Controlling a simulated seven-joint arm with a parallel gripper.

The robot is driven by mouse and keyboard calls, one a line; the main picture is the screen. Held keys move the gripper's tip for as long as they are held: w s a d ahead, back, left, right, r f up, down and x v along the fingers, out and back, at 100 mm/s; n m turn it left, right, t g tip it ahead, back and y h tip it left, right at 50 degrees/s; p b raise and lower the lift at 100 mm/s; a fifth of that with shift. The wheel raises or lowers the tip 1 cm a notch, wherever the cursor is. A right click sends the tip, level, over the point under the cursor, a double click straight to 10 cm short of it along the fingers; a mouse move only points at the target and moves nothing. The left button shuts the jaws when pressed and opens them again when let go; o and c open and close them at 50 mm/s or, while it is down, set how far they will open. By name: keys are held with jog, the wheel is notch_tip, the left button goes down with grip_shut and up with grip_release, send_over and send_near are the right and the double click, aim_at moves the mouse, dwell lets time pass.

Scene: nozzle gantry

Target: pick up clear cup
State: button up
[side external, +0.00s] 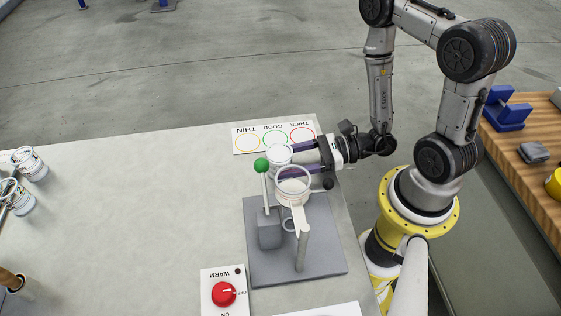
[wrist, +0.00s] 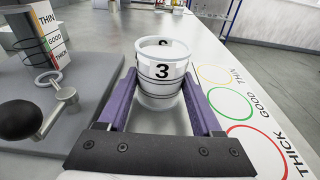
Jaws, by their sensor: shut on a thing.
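The clear cup (wrist: 161,72) is see-through and white-tinted, with dark rings and a black "3". In the wrist view it stands upright between the purple fingers of my gripper (wrist: 160,92), which are shut on its sides. In the side view the cup (side external: 279,154) is at the tips of my gripper (side external: 288,160), behind the stand with the green-knobbed lever. The fingers come in level from the right. I cannot tell whether the cup's base touches the table.
The grey stand (side external: 262,273) with a ring holder (side external: 294,184) and green knob (side external: 261,165) is close in front. A THIN/GOOD/THICK card (side external: 274,137) lies just behind. Clear jars (side external: 30,163) stand far left; the table between is clear.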

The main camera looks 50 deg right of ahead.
jog(key=shift+r, duration=0.15)
notch_tip(320, 180, up, 10)
dwell(0.6)
